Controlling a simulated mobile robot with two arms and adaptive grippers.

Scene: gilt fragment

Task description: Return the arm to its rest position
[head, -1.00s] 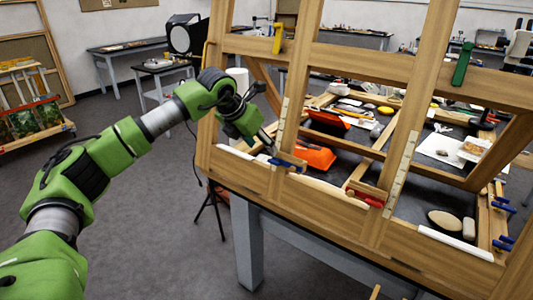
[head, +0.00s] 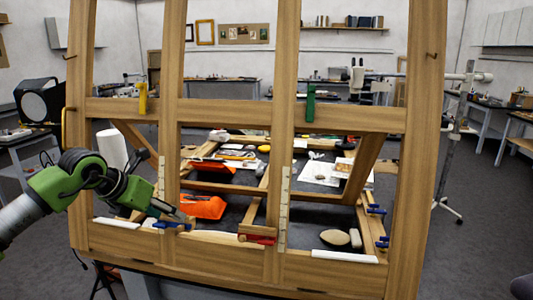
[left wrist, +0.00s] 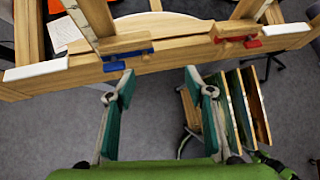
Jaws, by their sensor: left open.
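My left arm comes in from the left in the head view, green and grey, stretched toward the wooden frame. Its gripper (head: 184,217) is at the frame's lower rail, close by the blue clamp (head: 172,226). In the left wrist view the two teal fingers of the gripper (left wrist: 158,82) are spread apart with nothing between them. The blue clamp (left wrist: 128,59) sits just beyond the left finger, on the rail. From the head view I cannot tell whether the fingers touch the frame. My right gripper is not in view.
The upright wooden frame (head: 283,130) stands across the view, by a table full of tools. A red clamp (head: 258,240) is on its lower rail, right of the gripper. An orange tray (head: 205,207) lies behind the rail. Grey floor (left wrist: 60,125) shows below the rail.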

